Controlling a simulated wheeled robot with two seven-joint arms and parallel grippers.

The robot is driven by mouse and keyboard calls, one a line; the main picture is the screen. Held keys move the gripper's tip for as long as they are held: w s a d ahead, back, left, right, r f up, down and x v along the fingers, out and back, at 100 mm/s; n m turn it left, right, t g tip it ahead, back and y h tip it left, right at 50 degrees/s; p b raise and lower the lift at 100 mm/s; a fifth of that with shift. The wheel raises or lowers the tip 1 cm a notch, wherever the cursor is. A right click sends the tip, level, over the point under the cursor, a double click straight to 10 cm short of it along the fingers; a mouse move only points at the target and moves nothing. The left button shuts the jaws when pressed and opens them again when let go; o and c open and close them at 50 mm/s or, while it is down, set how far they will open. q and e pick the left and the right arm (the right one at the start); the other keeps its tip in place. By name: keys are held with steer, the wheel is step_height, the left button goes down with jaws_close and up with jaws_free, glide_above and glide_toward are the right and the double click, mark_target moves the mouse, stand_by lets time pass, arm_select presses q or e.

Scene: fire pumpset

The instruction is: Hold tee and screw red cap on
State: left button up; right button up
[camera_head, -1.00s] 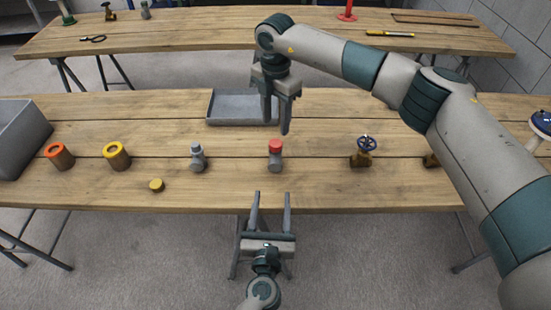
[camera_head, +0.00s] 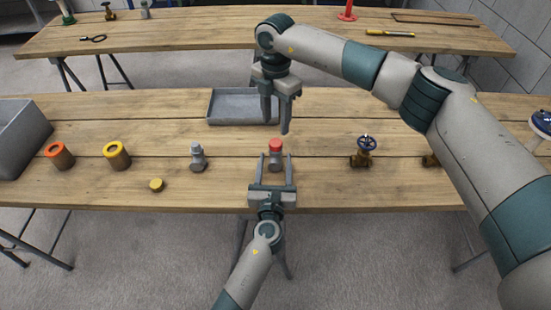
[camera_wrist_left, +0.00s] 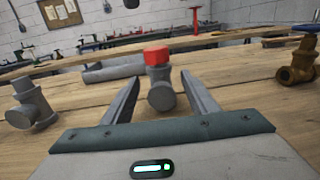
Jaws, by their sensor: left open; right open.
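The grey tee (camera_head: 275,162) stands upright on the near table with the red cap (camera_head: 275,146) on its top. In the left wrist view the tee (camera_wrist_left: 161,88) and the red cap (camera_wrist_left: 156,55) appear between and beyond the finger tips. My left gripper (camera_head: 275,160) is open, its two fingers pointing at the tee from the front, one on each side; I cannot tell whether they touch it. My right gripper (camera_head: 275,115) is open and empty, pointing down above the table, behind and above the red cap.
A second grey tee (camera_head: 197,156) stands to the left, with a yellow cap (camera_head: 156,185) lying nearer. Orange-ringed (camera_head: 59,155) and yellow-ringed (camera_head: 116,155) fittings stand farther left. A blue-wheeled valve (camera_head: 362,150) stands right. A grey tray (camera_head: 225,106) lies behind; a grey bin (camera_head: 18,140) is far left.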

mark_target(275, 159)
arm_select(q)
steer(key=shift+w+d, duration=0.1)
steer(key=shift+w, duration=1.7)
jaws_close()
